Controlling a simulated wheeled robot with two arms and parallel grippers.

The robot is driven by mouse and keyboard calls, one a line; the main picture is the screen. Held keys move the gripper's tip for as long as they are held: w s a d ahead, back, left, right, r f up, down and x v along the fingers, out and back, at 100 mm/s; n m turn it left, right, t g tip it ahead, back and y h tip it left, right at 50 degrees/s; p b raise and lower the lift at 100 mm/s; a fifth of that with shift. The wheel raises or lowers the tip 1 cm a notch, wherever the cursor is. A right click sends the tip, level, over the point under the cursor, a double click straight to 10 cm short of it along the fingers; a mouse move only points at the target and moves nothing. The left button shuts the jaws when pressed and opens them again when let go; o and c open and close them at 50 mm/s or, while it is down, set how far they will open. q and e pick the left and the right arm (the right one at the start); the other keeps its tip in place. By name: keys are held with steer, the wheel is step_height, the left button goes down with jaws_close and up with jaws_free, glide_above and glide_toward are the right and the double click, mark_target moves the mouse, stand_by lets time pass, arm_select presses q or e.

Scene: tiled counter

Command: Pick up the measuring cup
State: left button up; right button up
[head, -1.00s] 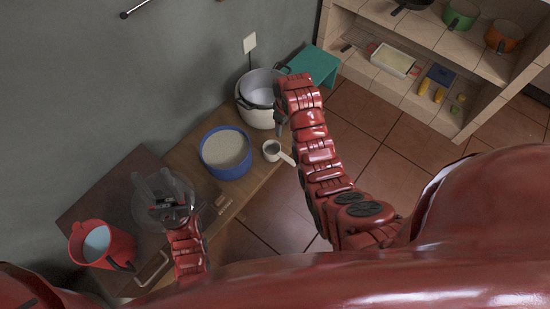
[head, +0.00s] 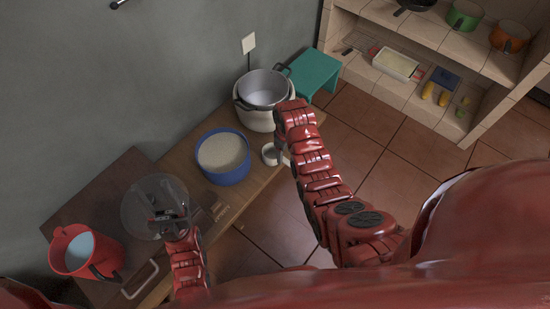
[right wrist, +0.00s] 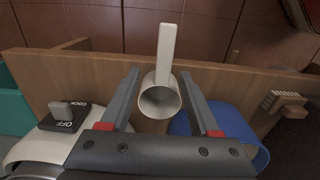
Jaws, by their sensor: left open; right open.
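The measuring cup (head: 268,156) is small and whitish, with a straight handle, and stands near the front edge of the wooden counter. In the head view my right gripper (head: 279,147) is at it and partly covers it. In the right wrist view the cup (right wrist: 160,100) lies between the two spread fingers of my right gripper (right wrist: 160,76), its handle pointing away. The fingers are open; I cannot tell whether either touches the cup. My left gripper (head: 166,216) is open above a clear glass bowl or lid, away from the cup.
A blue tub of grainy white contents (head: 222,157) stands beside the cup. A white cooker with a metal pot (head: 262,115) is behind it. A red pitcher (head: 85,252) is at the far left. A teal stool (head: 315,72) and shelves (head: 420,50) are beyond the counter.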

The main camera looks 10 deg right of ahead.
mark_target(285, 161)
steer(key=f, duration=0.1)
steer(key=f+b, duration=0.1)
steer(key=f, duration=0.2)
steer(key=shift+s+f, duration=0.4)
jaws_close()
